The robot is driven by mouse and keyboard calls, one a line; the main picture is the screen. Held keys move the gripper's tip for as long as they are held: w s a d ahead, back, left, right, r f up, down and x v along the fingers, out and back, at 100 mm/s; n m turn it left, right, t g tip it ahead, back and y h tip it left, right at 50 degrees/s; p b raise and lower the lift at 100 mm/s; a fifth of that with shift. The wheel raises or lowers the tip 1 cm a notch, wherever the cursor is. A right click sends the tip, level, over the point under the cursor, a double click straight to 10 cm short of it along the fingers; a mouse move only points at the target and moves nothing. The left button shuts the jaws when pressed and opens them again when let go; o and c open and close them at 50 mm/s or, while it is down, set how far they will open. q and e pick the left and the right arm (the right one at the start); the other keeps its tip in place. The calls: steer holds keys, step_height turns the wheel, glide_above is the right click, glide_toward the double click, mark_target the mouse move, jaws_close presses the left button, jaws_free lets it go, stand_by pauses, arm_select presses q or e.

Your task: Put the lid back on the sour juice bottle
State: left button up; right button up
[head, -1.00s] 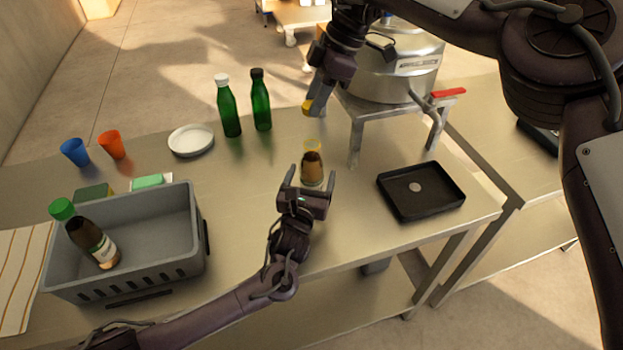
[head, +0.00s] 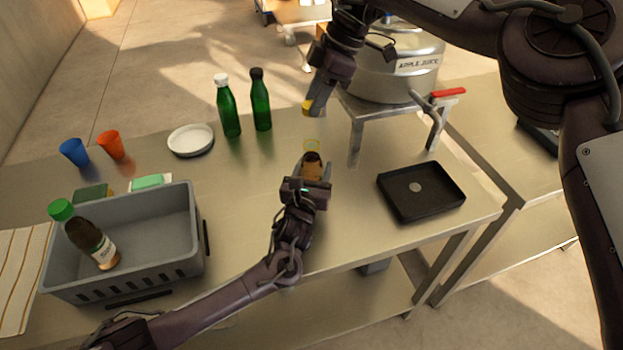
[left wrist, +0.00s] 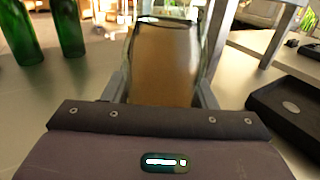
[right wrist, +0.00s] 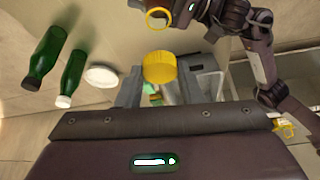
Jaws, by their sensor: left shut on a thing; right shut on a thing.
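The open bottle (head: 312,165) of brown juice stands upright on the table, with a clear neck and a pale yellow rim. My left gripper (head: 314,172) is shut on its body; the left wrist view shows the bottle (left wrist: 165,62) between the fingers (left wrist: 163,95). The yellow lid (head: 308,107) is in my right gripper (head: 313,100), up and behind the bottle, apart from it. In the right wrist view the lid (right wrist: 160,67) sits between the fingertips (right wrist: 160,82), and the bottle's open mouth (right wrist: 158,19) shows beyond it.
A big metal pot (head: 392,72) on a stand (head: 356,125) is close to my right gripper. A black tray (head: 440,200) lies right of the bottle. Green bottles (head: 229,110), a white plate (head: 191,139) and a grey crate (head: 185,262) holding a green-capped bottle (head: 95,242) stand left.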

arm_select(q)
steer(key=shift+c, duration=1.2)
arm_select(e)
glide_above(311, 139)
steer(key=d, duration=0.1)
steer(key=shift+w+f, duration=0.1)
steer(key=shift+f, duration=2.3)
steer(key=shift+f, duration=0.85)
steer(key=shift+f, duration=0.55)
